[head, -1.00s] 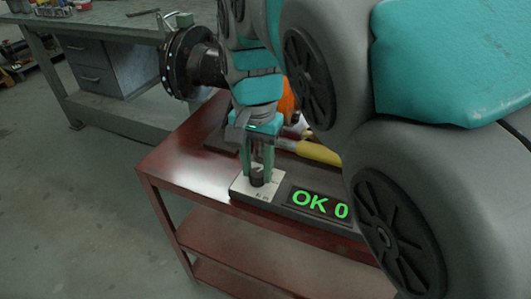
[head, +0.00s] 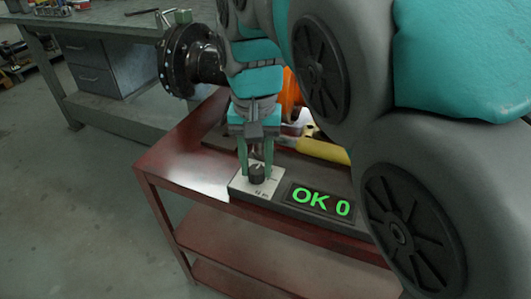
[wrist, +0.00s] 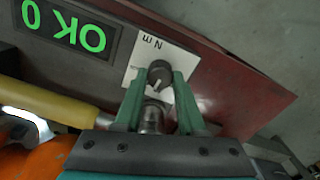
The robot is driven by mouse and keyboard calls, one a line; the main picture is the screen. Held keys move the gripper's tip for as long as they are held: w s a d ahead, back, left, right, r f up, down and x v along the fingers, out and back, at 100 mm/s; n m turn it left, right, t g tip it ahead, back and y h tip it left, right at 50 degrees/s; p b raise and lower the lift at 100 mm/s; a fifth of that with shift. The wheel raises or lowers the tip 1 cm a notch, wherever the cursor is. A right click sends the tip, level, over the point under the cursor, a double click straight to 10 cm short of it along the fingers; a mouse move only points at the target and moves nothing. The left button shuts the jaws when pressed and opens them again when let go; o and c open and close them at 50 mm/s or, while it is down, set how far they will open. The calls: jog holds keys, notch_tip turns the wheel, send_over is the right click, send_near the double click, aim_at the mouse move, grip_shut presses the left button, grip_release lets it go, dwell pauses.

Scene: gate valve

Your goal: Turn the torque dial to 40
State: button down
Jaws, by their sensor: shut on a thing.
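The torque dial (head: 257,174) is a small dark round knob on a white plate (head: 243,185) at the left end of a dark box on the red cart. In the wrist view the dial (wrist: 159,72) shows a pale pointer line, and the plate reads "N m". My gripper (head: 256,173) points down with its green fingers on either side of the dial, shut on it. In the wrist view the gripper's fingertips (wrist: 159,76) flank the knob. The display (head: 320,201) beside the plate reads "OK 0" in green. The scale marks are too small to read.
A tool with a yellow handle (head: 320,151) lies behind the box, near an orange object (head: 291,92). A dark flanged pipe (head: 190,60) stands behind the cart (head: 170,165). A grey workbench (head: 100,33) is at the back left. The cart's left top is clear.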

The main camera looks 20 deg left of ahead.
aim_at(256, 169)
jog(key=n+b, duration=0.1)
jog(key=n, duration=0.4)
dwell(0.5)
jog(key=c, duration=0.5)
grip_release()
jog(key=shift+r, duration=0.1)
jog(key=shift+r, duration=3.8)
